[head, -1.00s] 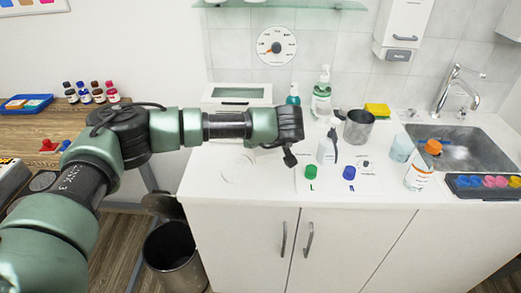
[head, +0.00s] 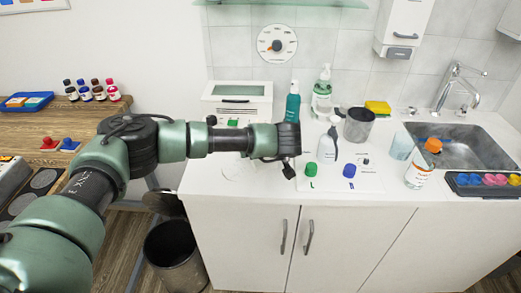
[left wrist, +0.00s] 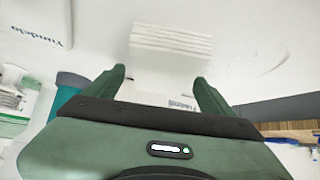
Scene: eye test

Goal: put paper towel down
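The paper towel (left wrist: 172,45) shows in the left wrist view as a white layered block with printed lettering near my palm. It spans the gap between the two green fingers of my left gripper (left wrist: 160,75), which seem to press on its sides. In the head view my left gripper (head: 278,167) points down, low over the white counter (head: 215,180), left of the L and R mat. The towel is hard to make out there, white on white and partly behind my wrist. Whether it touches the counter, I cannot tell. My right gripper is not in view.
A teal bottle (head: 292,103) and a white windowed box (head: 237,92) stand behind my wrist. Right of it are a white spray bottle (head: 327,148), green cap (head: 311,170), blue cap (head: 349,171) and metal cup (head: 358,126). The front left counter is clear.

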